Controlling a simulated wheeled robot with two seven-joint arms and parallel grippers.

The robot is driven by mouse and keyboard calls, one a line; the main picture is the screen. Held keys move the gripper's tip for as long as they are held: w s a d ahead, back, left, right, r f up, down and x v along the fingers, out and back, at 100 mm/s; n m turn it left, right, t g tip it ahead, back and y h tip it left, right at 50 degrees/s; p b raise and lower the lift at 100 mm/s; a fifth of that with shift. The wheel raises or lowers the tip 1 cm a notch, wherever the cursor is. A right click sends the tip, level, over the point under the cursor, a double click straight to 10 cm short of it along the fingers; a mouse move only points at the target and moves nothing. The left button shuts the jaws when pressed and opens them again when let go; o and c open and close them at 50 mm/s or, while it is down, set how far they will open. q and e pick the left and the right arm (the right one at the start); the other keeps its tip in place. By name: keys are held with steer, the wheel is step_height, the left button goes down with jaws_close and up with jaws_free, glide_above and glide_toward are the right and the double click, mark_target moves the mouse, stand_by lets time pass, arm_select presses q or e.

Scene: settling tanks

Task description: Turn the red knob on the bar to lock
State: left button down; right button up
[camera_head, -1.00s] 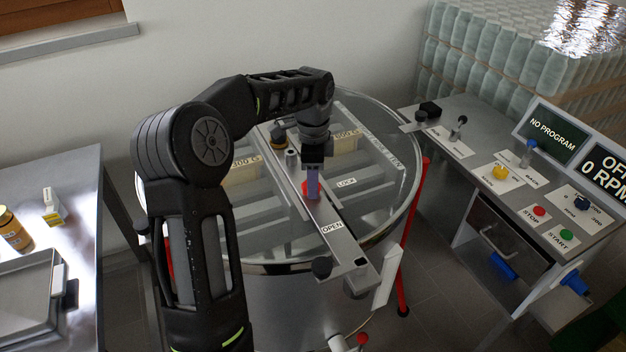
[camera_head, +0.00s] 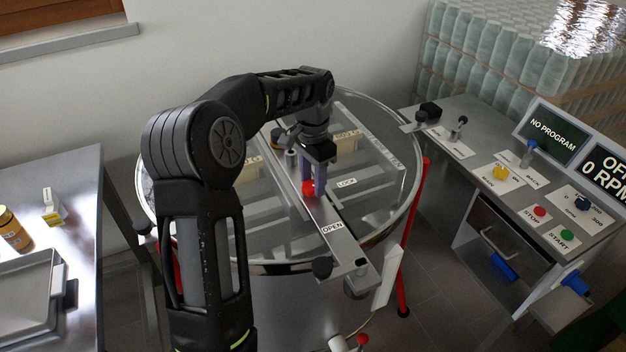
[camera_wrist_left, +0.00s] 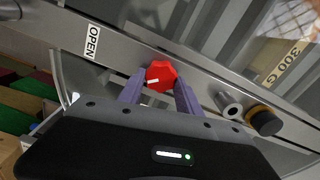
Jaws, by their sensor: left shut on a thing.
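The red knob (camera_head: 308,187) sits on the metal bar (camera_head: 340,247) that crosses the round tank's lid. In the left wrist view the red knob (camera_wrist_left: 160,75) is lobed, with a white mark on its lower left side. My left gripper (camera_head: 314,186) points down at the knob, its purple fingers on either side of it. It is shut on the knob; the fingers also show in the left wrist view (camera_wrist_left: 158,88). An OPEN label (camera_head: 332,227) lies on the bar and a LOCK label (camera_head: 347,182) beside it. My right gripper is not in view.
The round glass-topped tank (camera_head: 395,225) stands on red legs. A control bench (camera_head: 475,160) with coloured knobs and buttons is on the right. A steel table (camera_head: 75,180) with a jar and a tray is on the left. A black knob (camera_head: 322,266) is at the bar's near end.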

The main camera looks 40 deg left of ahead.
mark_target(311, 183)
arm_select(q)
steer(key=n, duration=0.5)
steer(key=shift+a+n, duration=0.1)
steer(key=shift+n, duration=0.2)
steer(key=n, duration=0.5)
steer(key=shift+a, duration=0.1)
steer(key=c, duration=0.8)
jaws_free()
steer(key=shift+r, duration=0.15)
step_height(311, 183, up, 8)
steer(key=shift+f, duration=0.15)
steer(key=shift+f, duration=0.1)
